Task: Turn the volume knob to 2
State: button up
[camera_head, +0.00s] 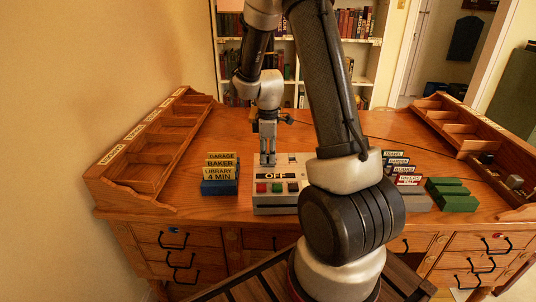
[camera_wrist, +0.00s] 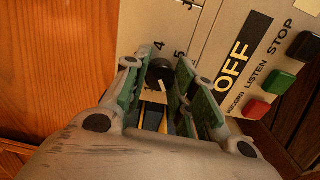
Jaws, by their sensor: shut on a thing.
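A beige control box (camera_head: 290,210) with an OFF label stands on the desk. Its face also shows in the wrist view (camera_wrist: 210,35). My gripper (camera_head: 267,161) points down over the left part of the box top. In the wrist view my gripper (camera_wrist: 158,74) has its two green-sided fingers on either side of a small black knob (camera_wrist: 159,70), shut on it. Printed numbers 4 and 5 show around the knob, with another mark partly seen between the fingers. The knob's pointer is hidden, so its setting cannot be read.
Green, red and black buttons marked RECORD, LISTEN and STOP (camera_wrist: 282,82) lie to the right of the knob. Labelled blocks (camera_head: 220,172) stand left of the box; more labelled pieces and green blocks (camera_head: 447,194) lie right. Wooden racks (camera_head: 140,150) line the desk sides.

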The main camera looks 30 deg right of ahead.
jog(key=m, duration=0.9)
jog(key=shift+m, duration=0.4)
jog(key=m, duration=0.5)
jog(key=shift+m, duration=2.3)
jog(key=o, duration=1)
jog(key=shift+o, duration=0.2)
